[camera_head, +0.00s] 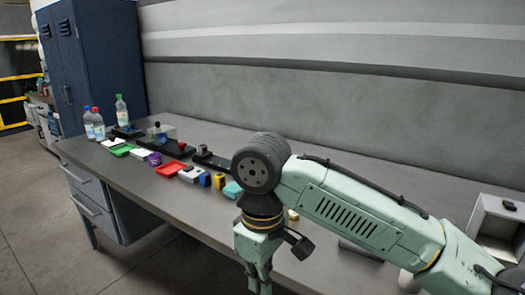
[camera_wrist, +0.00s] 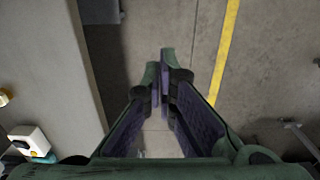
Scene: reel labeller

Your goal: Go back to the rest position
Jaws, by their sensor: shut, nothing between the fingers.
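My gripper (camera_head: 260,284) hangs down at the lower middle of the head view, in front of the bench's front edge, with its fingertips near the bottom of the picture. In the wrist view my gripper (camera_wrist: 159,68) shows its two purple-lined fingers meeting at their tips. It is shut and holds nothing. Below the fingers in the wrist view is the bare floor (camera_wrist: 190,30). My arm crosses the right half of the head view and hides part of the bench.
The long grey bench (camera_head: 150,195) carries bottles (camera_head: 121,110), a green tray (camera_head: 121,150), a red tray (camera_head: 171,169) and several small coloured items. A blue cabinet (camera_head: 100,55) stands at the back left. A white open box (camera_head: 497,222) sits at the right. Floor at the left is clear.

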